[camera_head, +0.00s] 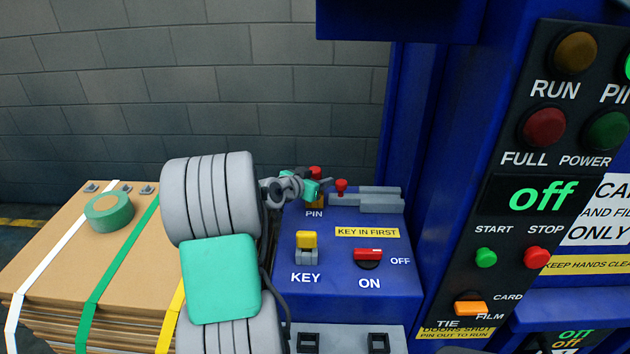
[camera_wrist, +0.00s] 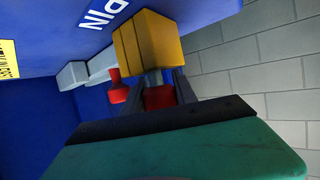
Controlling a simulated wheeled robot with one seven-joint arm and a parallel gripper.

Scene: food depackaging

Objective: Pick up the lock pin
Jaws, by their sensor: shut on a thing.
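The lock pin (camera_wrist: 158,98) has a red head and a short grey shaft. In the wrist view its head is between the two dark fingers of my gripper (camera_wrist: 157,90), which is shut on it. The shaft meets the yellow block (camera_wrist: 148,45) beside the PIN label; how far it sits inside cannot be seen. In the head view the red head (camera_head: 315,171) shows at the back left of the blue box, with my gripper (camera_head: 314,185) at it, partly covering the yellow block.
The blue box (camera_head: 340,282) carries a yellow key (camera_head: 306,240), a red switch (camera_head: 368,254) and a grey bolt (camera_head: 365,200) with a second red knob (camera_head: 341,186) close to my gripper. Cardboard with green tape (camera_head: 109,211) lies left. The control panel (camera_head: 510,130) stands right.

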